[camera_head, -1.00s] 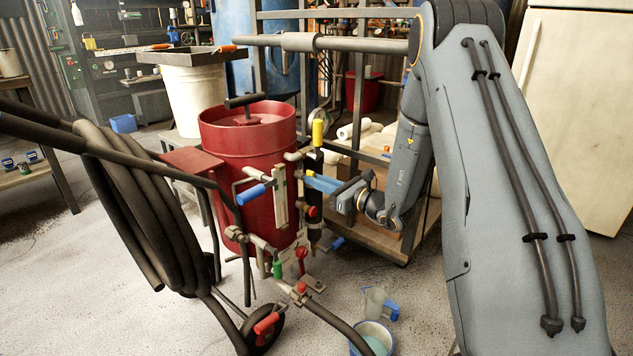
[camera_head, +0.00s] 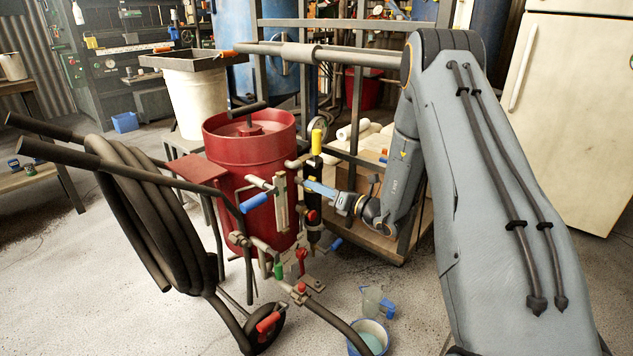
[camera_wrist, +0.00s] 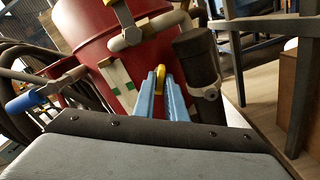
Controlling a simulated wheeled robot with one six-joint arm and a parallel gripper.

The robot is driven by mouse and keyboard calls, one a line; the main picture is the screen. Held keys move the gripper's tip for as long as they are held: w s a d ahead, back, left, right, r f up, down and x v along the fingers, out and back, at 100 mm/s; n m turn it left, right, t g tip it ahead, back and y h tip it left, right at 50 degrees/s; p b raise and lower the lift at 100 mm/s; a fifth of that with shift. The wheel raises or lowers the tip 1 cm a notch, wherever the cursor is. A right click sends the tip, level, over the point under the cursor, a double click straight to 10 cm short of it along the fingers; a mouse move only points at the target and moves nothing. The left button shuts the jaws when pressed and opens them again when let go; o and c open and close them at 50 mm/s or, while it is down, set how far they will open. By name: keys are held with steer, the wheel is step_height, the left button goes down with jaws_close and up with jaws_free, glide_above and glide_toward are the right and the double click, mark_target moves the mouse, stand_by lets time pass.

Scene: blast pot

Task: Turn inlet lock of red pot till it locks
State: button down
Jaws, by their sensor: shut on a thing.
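The red pot (camera_head: 250,160) stands upright in the middle of the head view, with valves and pipes on its front right side. It also fills the upper middle of the wrist view (camera_wrist: 90,45). My gripper (camera_head: 306,184) reaches in from the right to these fittings, beside the black cylinder (camera_head: 316,205) with a yellow top. In the wrist view, the blue fingers of my gripper (camera_wrist: 161,82) are close together around a small yellow part (camera_wrist: 160,72). The fingers hide most of this part, and I cannot tell its exact lock position.
A blue handle (camera_head: 254,202) is just left of my gripper. A wooden-topped shelf (camera_head: 385,230) stands behind my wrist. A blue bucket (camera_head: 369,340) and a jug (camera_head: 373,302) are on the floor in front.

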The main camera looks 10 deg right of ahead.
steer(key=m+p, duration=0.1)
steer(key=m, duration=0.3)
steer(key=m+p, duration=0.2)
steer(key=m, duration=0.2)
steer(key=m+p, duration=0.2)
steer(key=m, duration=0.1)
steer(key=shift+d+f+m, duration=0.1)
steer(key=shift+f+m, duration=0.2)
steer(key=shift+m, duration=0.1)
steer(key=shift+p, duration=0.3)
steer(key=c, duration=1.8)
jaws_free()
steer(key=shift+d, duration=0.1)
steer(key=p+v, duration=0.1)
steer(key=v, duration=0.6)
steer(key=shift+s, duration=0.3)
steer(key=shift+d, duration=0.15)
